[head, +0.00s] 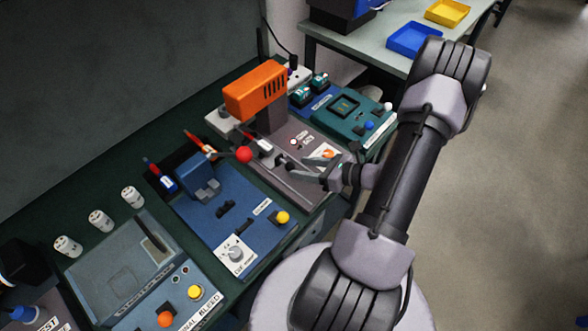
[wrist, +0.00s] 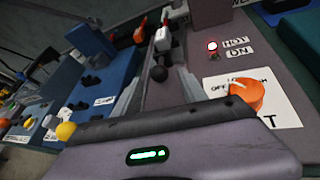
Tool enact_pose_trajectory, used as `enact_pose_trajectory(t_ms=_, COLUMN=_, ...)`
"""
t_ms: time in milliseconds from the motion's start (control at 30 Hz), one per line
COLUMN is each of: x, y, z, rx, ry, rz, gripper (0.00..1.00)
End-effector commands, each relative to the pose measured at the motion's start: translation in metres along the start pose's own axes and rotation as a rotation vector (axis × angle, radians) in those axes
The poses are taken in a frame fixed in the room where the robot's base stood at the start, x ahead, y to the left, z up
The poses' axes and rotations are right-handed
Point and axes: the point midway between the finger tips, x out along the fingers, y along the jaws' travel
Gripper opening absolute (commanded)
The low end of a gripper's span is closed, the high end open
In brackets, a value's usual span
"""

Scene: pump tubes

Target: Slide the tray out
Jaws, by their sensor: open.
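On the grey hot station, a small light tray (head: 260,143) with a red-tipped tube on it sits in front of the orange head. A dark round knob (wrist: 158,73) shows at the tray's near end in the wrist view, where the tray (wrist: 163,40) is also seen. My gripper (head: 302,171) reaches in from the right, low over the station. Its two grey fingers are open, one on each side of the knob in the wrist view. I cannot tell whether either finger touches it.
The orange heater head (head: 256,90) stands over the station's back. A blue station with a red ball-ended lever (head: 244,154) is close on the left. The floor at the right is clear.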

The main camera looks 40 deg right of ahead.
Motion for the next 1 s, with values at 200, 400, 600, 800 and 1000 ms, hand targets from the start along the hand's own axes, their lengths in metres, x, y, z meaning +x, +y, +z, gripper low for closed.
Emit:
enact_pose_trajectory(t_ms=200, x=0.031, y=0.000, z=0.000, rx=-0.001, ry=0.001, rz=0.001, gripper=0.50)
enact_pose_trajectory(t_ms=400, x=0.035, y=0.000, z=0.001, rx=-0.001, ry=0.000, rz=0.000, gripper=0.50)
enact_pose_trajectory(t_ms=600, x=0.035, y=0.000, z=0.001, rx=-0.001, ry=0.000, rz=0.000, gripper=0.36)
enact_pose_trajectory(t_ms=800, x=0.035, y=0.000, z=0.001, rx=-0.001, ry=0.000, rz=0.000, gripper=0.00)
enact_pose_trajectory(t_ms=1000, x=0.035, y=0.000, z=0.001, rx=-0.001, ry=0.000, rz=0.000, gripper=0.00)
